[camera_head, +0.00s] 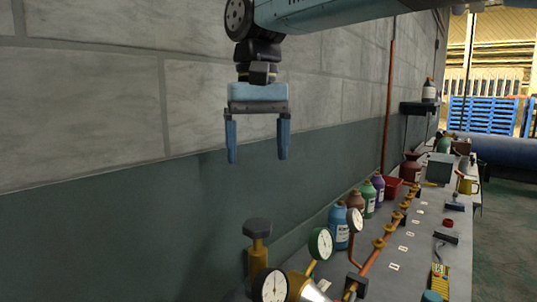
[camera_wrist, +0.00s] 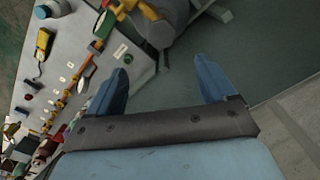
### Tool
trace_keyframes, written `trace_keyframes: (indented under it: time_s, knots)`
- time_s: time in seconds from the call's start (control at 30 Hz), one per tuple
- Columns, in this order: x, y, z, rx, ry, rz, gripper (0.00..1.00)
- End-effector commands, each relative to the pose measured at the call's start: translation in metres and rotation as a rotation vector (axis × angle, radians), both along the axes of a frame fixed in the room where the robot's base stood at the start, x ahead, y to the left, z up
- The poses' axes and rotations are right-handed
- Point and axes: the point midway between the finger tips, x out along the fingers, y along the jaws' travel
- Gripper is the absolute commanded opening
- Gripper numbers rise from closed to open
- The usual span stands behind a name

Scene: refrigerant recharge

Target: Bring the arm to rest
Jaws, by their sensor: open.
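My gripper (camera_head: 258,150) hangs from my arm in front of the block wall in the head view. Its two blue fingers point down, spread apart, with nothing between them. In the wrist view my gripper (camera_wrist: 165,80) also shows open and empty, with the floor and part of the bench below. In the head view the gripper is above and left of the bench, clear of the wall fittings and of everything on the bench.
A long grey bench (camera_head: 405,270) runs along the wall at right. It bears a copper pipe manifold (camera_head: 378,243), dial gauges (camera_head: 320,243), several bottles (camera_head: 338,226) and a yellow meter (camera_head: 439,277). A brass valve (camera_head: 257,240) stands at its near end. A red pipe (camera_head: 388,110) climbs the wall.

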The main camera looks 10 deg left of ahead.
Motion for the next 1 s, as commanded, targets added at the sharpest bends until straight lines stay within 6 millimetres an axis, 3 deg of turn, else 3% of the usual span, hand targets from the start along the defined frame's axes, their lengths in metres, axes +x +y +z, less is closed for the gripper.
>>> trace_keyframes:
  time_s: [0.17, 0.3, 0.5, 0.8, 1.0]
  knots:
    - [0.012, -0.040, -0.007, 0.020, -0.042, -0.051, 0.84]
    - [0.024, -0.098, -0.022, 0.048, -0.104, -0.123, 0.84]
    - [0.026, -0.183, -0.050, 0.081, -0.199, -0.224, 0.84]
    - [-0.001, -0.297, -0.104, 0.110, -0.349, -0.368, 0.84]
    - [-0.028, -0.347, -0.142, 0.117, -0.434, -0.442, 0.84]
